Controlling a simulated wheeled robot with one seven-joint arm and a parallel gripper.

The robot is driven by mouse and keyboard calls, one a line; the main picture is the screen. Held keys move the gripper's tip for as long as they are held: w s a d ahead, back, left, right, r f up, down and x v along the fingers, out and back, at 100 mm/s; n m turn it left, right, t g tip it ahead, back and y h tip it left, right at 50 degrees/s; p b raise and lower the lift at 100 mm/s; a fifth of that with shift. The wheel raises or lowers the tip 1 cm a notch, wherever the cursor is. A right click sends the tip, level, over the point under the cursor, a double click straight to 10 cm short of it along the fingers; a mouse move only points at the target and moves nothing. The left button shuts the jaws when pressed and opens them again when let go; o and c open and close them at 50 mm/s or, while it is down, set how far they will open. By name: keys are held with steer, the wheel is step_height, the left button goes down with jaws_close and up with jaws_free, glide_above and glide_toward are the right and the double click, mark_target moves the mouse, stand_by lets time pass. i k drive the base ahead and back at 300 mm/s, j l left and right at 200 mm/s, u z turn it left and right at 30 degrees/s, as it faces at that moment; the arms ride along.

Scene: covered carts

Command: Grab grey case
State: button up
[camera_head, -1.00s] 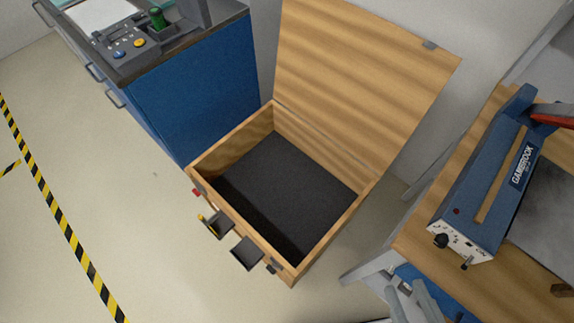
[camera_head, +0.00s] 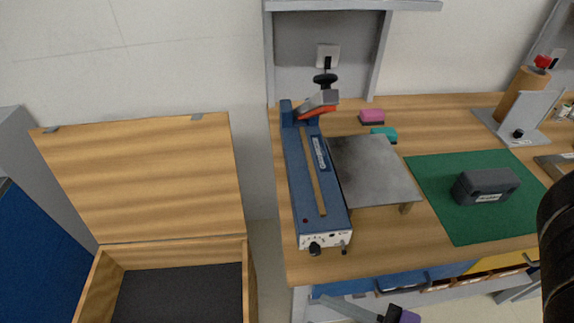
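A dark grey case (camera_head: 486,186) with a small white label on its front lies on the green mat (camera_head: 450,222) on the wooden workbench, right of centre in the head view. It stands apart from the grey metal plate to its left. A dark ribbed part, likely of my own arm, shows at the right edge of the view. My gripper is not in view, so I cannot see it near the case.
A blue sealer (camera_head: 307,180) and a raised metal plate (camera_head: 375,170) stand left of the mat. Pink (camera_head: 371,116) and teal (camera_head: 384,134) blocks lie behind. An open wooden chest (camera_head: 250,285) stands at lower left. A roll holder (camera_head: 520,105) stands at back right.

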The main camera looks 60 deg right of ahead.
mark_target(486, 185)
steer(key=k+l+z, duration=0.15)
steer(key=k+z, duration=0.15)
steer(key=k, duration=0.15)
steer(key=z, duration=1.4)
steer(key=k+j+u, duration=0.3)
steer(key=j, duration=0.35)
steer(key=k+j+u, duration=0.1)
steer(key=j, duration=0.25)
steer(key=k, duration=0.1)
